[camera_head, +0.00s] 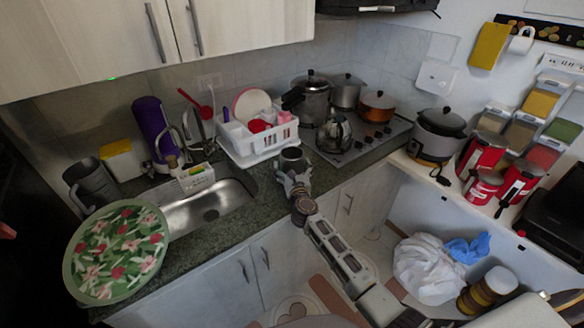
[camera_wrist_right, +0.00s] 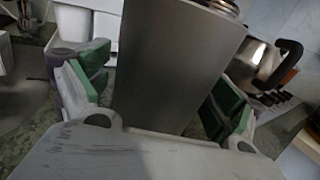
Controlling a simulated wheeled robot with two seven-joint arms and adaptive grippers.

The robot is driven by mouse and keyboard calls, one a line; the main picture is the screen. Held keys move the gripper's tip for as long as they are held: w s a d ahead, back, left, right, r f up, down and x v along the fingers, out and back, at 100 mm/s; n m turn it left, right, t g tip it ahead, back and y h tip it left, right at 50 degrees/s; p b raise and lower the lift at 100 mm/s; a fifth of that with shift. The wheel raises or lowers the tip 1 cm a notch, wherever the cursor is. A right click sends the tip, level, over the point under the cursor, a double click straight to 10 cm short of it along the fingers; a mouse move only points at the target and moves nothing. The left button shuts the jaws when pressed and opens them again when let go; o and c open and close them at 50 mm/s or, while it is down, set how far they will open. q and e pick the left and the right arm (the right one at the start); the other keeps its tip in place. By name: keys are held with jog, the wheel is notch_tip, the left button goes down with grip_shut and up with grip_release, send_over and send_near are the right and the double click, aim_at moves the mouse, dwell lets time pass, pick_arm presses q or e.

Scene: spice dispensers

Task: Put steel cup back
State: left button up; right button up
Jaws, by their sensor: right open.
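The steel cup (camera_head: 292,154) stands upright on the dark counter (camera_head: 262,215), between the sink and the stove. It shows large in the right wrist view as a tall plain grey cylinder (camera_wrist_right: 178,65). My right gripper (camera_head: 292,178) reaches in from the front, at the near side of the cup. In the right wrist view the green-padded fingers (camera_wrist_right: 158,98) are apart, one on each side of the cup. I cannot tell whether the pads touch it. My left gripper is out of view.
A white dish rack (camera_head: 258,150) stands just behind the cup. A steel kettle (camera_head: 334,134) and pots stand on the stove (camera_head: 362,146) to the right. The sink (camera_head: 207,207) lies to the left. Spice dispensers (camera_head: 520,133) hang on the right wall.

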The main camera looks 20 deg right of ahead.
jog(key=shift+r, duration=0.2)
jog(key=shift+s+a, duration=0.25)
jog(key=shift+s, duration=1.75)
jog(key=shift+s+a, duration=0.2)
jog(key=shift+s, duration=1.8)
jog(key=shift+s+a, duration=0.25)
jog(key=shift+s, duration=1.75)
